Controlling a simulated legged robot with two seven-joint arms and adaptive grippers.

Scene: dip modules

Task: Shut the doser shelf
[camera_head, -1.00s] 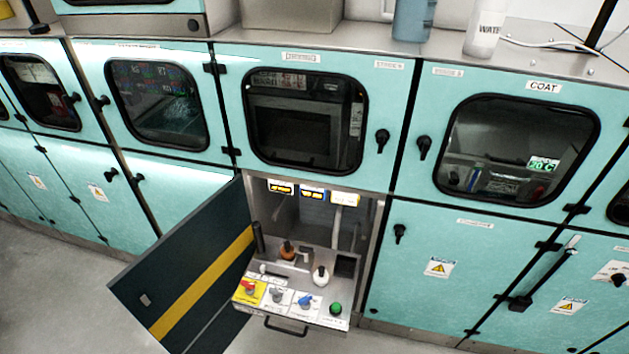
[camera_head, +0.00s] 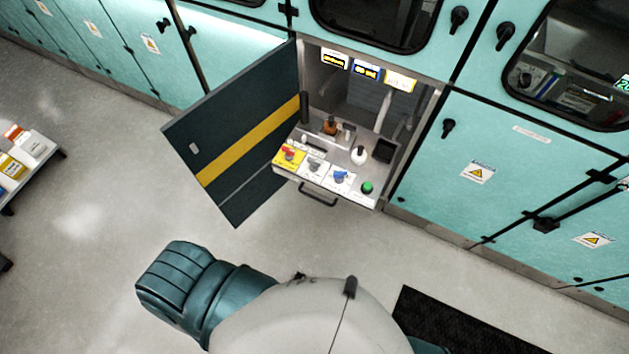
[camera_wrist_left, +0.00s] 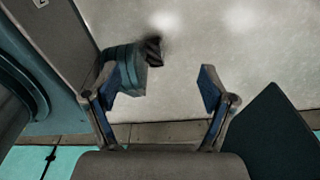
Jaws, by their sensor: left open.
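The doser shelf (camera_head: 325,171) is pulled out of an open cabinet bay in the head view. It carries several coloured knobs, an amber bottle (camera_head: 331,126) and a white bottle (camera_head: 359,154). Its dark bar handle (camera_head: 318,196) is on the front face, with nothing touching it. My left gripper (camera_wrist_left: 165,88) is open and empty in the left wrist view, with floor visible between its fingers. It does not show in the head view, so its distance from the shelf is unclear. My right gripper is not in view.
The dark cabinet door (camera_head: 235,135) with a yellow stripe stands open, left of the shelf. Teal cabinets (camera_head: 480,150) line the wall. A rack with boxes (camera_head: 22,160) stands at far left. A dark mat (camera_head: 450,325) lies at lower right. The floor before the shelf is clear.

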